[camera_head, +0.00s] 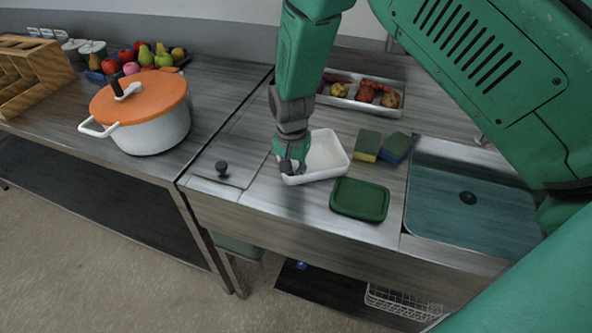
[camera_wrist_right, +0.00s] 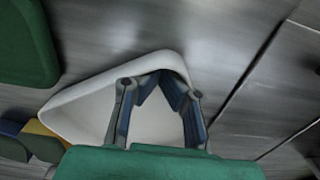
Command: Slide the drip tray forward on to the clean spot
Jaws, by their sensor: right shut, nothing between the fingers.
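A white rectangular tray (camera_head: 328,152) with low walls, which I take as the drip tray, sits on the metal counter and looks empty. It also shows in the right wrist view (camera_wrist_right: 80,108). My right gripper (camera_head: 291,168) is shut and points down at the left end of the tray, with nothing held. In the right wrist view its fingers (camera_wrist_right: 158,84) overlap the tray's end wall; I cannot tell whether they touch it. The gripper hides part of that end. No mark shows clearly as the clean spot. My left gripper is not in view.
A dark green lid-like piece (camera_head: 359,200) lies just in front of the tray. Two sponges (camera_head: 367,145) (camera_head: 397,148) lie to its right, beside a sink (camera_head: 470,200). A food tray (camera_head: 362,92) is behind. A black knob (camera_head: 222,168) stands left; an orange-lidded pot (camera_head: 150,125) is further left.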

